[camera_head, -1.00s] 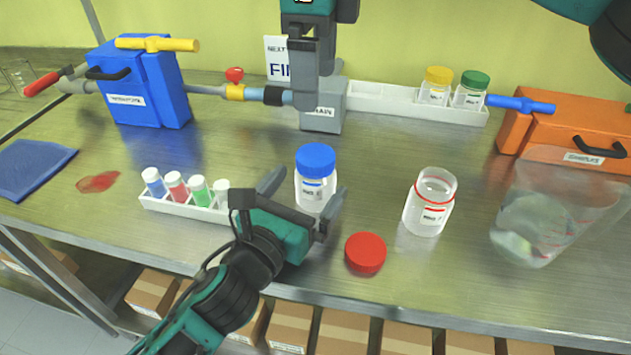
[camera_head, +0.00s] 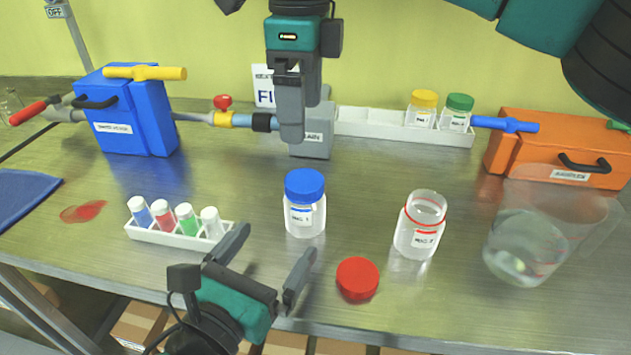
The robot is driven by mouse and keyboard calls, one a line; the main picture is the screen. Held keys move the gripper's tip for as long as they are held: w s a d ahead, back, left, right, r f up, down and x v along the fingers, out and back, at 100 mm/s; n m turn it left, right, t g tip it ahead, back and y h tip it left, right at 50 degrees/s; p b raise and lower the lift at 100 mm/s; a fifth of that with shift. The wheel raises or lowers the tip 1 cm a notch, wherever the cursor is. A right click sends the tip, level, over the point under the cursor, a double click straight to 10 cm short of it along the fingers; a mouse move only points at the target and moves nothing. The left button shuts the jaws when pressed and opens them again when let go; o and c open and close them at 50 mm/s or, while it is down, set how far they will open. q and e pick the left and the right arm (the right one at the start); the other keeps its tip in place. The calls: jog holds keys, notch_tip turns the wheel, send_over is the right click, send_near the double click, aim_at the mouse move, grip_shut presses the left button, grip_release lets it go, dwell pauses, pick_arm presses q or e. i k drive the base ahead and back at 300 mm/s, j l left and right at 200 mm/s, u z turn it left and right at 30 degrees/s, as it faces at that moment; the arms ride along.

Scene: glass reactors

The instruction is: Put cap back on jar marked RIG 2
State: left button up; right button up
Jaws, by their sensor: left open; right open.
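The jar marked RIG 2 (camera_head: 416,230) stands upright and uncapped on the steel bench, with a red ring at its neck; its label is small. A red cap (camera_head: 357,279) lies on the bench to its lower left, apart from it. A jar with a blue cap (camera_head: 305,205), apparently marked RIG 1, stands upright to the left. My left gripper (camera_head: 272,260) is open and empty, in front of the blue-capped jar and left of the red cap. My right gripper (camera_head: 291,135) hangs pointing down above the back of the bench; the gap between its fingers is hidden from this side.
A clear beaker of liquid (camera_head: 530,245) stands right of the open jar. A white rack of small capped vials (camera_head: 170,238) is at left. Behind are a blue box (camera_head: 140,115), a grey box (camera_head: 318,142), a white tray (camera_head: 370,125) with two jars, and an orange box (camera_head: 530,150).

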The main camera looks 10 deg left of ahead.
aim_at(421, 223)
jog(key=k+j, duration=0.2)
jog(key=k, duration=0.3)
jog(key=k+j, duration=0.15)
jog(key=k, duration=0.3)
